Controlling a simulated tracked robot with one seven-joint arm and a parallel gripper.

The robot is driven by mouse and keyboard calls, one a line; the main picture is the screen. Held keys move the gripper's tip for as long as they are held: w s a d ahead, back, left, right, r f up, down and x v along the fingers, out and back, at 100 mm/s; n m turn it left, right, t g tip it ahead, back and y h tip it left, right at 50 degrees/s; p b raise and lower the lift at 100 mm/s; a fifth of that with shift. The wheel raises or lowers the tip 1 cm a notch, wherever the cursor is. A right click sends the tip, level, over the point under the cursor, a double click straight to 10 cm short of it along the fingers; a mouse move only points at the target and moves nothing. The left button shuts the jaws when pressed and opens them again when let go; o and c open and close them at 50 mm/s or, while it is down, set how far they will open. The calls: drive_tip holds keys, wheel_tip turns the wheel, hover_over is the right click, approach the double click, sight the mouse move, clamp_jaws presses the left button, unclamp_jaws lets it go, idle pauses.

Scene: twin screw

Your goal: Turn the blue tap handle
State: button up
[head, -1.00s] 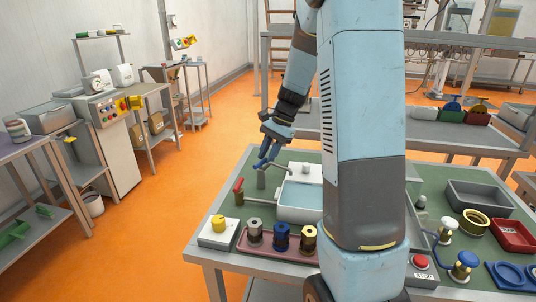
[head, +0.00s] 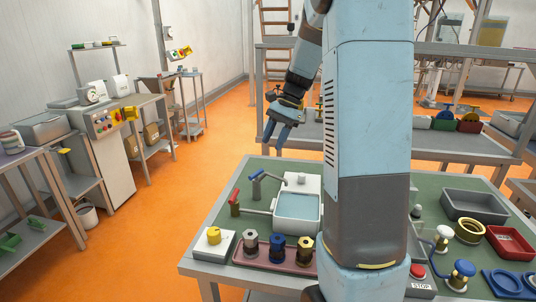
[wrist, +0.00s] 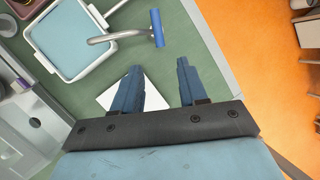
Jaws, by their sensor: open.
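The blue tap handle (head: 256,173) sits on a short grey post at the back left of the green-topped table. A grey spout bends from it toward the white sink (head: 298,207). In the wrist view the blue handle (wrist: 157,28) is a bar beyond my fingertips, with the spout reaching toward the basin (wrist: 75,40). My gripper (head: 275,137) is open and empty, raised above and behind the handle, not touching it. In the wrist view both fingers of my gripper (wrist: 159,68) are spread apart with nothing between them.
A red-handled tap (head: 234,197) stands just in front of the blue one. A white box with a yellow knob (head: 214,236) and a tray with several hex-topped pieces (head: 277,247) line the front edge. Orange floor (head: 190,200) is clear on the left.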

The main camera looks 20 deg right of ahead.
drive_tip(key=shift+v, duration=2.35)
